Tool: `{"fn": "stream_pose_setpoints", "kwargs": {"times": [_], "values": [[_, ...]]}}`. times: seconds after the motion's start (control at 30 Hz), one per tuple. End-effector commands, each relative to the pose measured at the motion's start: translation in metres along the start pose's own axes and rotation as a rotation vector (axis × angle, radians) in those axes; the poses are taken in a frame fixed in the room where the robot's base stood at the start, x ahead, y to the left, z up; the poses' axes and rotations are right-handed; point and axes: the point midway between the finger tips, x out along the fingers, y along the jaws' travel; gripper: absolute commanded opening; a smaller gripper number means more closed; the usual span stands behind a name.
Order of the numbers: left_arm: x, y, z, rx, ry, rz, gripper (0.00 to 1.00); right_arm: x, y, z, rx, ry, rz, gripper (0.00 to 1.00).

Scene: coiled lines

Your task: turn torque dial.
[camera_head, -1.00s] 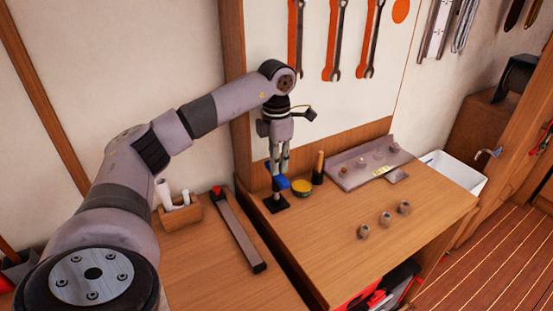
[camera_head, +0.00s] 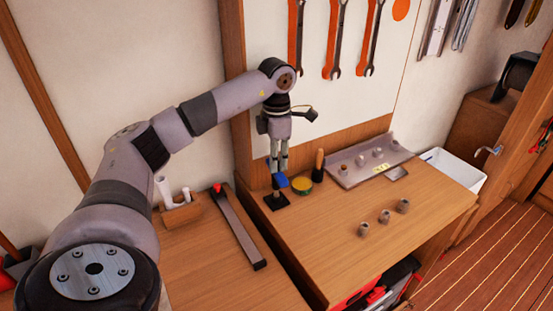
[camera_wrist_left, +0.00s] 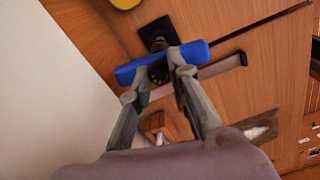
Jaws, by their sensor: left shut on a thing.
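The torque dial appears to be the blue bar-shaped handle (camera_head: 281,181) on a dark post above a square black base (camera_head: 276,202), near the left edge of the right-hand bench. In the left wrist view, the blue bar (camera_wrist_left: 127,73) runs across the dark post, with the black base (camera_wrist_left: 157,32) behind it. My left gripper (camera_head: 279,169) points down from above, its fingers shut on the middle of the handle. The fingertips (camera_wrist_left: 160,72) sit on either side of the post and hide part of the bar. My right gripper is not in view.
A yellow tin (camera_head: 302,186) and a dark bottle-like object (camera_head: 318,166) stand close right of the handle. A grey tray (camera_head: 345,180) with small parts lies farther right. Several metal pieces (camera_head: 384,216) stand on the bench. A long grey bar (camera_head: 238,230) lies to the left.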

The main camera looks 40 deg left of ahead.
Motion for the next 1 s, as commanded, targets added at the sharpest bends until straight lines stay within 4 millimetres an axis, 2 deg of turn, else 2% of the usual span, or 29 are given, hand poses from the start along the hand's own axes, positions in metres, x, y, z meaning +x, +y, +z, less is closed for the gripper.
{"fn": "stream_pose_setpoints", "kwargs": {"times": [0.5, 0.53, 0.8, 1.0], "values": [[-0.0004, -0.0001, 0.0006, 0.000, -0.002, 0.000, 0.00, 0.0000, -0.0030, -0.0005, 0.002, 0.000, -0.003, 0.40], [-0.0004, -0.0001, 0.0006, 0.000, -0.002, 0.000, 0.19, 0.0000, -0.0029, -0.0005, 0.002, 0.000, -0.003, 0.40], [-0.0003, -0.0001, 0.0004, 0.000, -0.001, 0.000, 0.37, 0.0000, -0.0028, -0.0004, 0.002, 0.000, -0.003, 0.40], [-0.0001, -0.0001, 0.0003, 0.000, -0.001, 0.000, 0.39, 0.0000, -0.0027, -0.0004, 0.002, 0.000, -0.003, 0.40]]}}
